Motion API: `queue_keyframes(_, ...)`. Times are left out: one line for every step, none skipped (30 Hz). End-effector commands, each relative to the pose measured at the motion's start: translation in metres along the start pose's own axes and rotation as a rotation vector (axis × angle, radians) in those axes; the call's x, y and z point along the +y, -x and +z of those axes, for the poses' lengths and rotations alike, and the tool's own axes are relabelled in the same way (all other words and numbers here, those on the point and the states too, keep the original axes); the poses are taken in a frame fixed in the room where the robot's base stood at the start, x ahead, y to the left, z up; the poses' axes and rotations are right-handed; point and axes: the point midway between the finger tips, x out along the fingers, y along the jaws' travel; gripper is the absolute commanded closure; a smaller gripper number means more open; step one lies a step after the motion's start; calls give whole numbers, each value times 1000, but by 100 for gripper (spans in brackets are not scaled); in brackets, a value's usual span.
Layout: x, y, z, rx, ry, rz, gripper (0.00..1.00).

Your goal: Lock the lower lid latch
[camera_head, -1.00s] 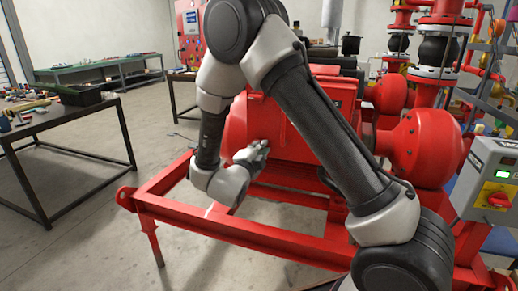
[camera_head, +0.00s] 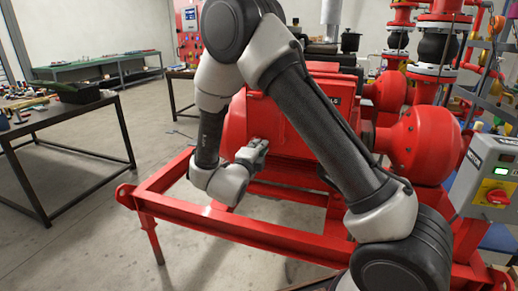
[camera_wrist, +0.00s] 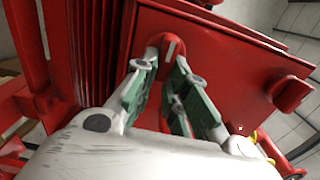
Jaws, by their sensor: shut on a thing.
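The lower lid latch (camera_wrist: 168,43) appears as a small red rounded piece with a pale line on it, at the edge of a red lid panel (camera_wrist: 215,60) in the wrist view. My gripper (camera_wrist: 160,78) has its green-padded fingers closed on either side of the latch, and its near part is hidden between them. In the head view, my gripper (camera_head: 262,143) is at the front of the red housing (camera_head: 285,125). The latch cannot be made out there.
A second red knob-like part (camera_wrist: 290,93) stands out from the panel at the right. Ribbed red metal (camera_wrist: 95,45) lies at the left. The red skid frame (camera_head: 215,220) runs below my arm. A switch box (camera_head: 492,180) stands at the right.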

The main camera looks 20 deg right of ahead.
Motion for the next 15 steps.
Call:
queue_keyframes(1,0,0,1,0,2,100)
queue_keyframes(1,0,0,1,1,2,84)
queue_keyframes(1,0,0,1,1,2,77)
queue_keyframes(1,0,0,1,1,2,71)
queue_keyframes(1,0,0,1,1,2,66)
queue_keyframes(1,0,0,1,1,2,64)
queue_keyframes(1,0,0,1,1,2,64)
queue_keyframes(0,0,0,1,1,1,64)
queue_keyframes(0,0,0,1,1,1,64)
queue_keyframes(0,0,0,0,1,1,64)
queue_keyframes(0,0,0,0,1,1,64)
queue_keyframes(0,0,0,0,1,1,64)
queue_keyframes(0,0,0,0,1,1,64)
queue_keyframes(0,0,0,0,1,1,64)
queue_keyframes(0,2,0,0,1,1,64)
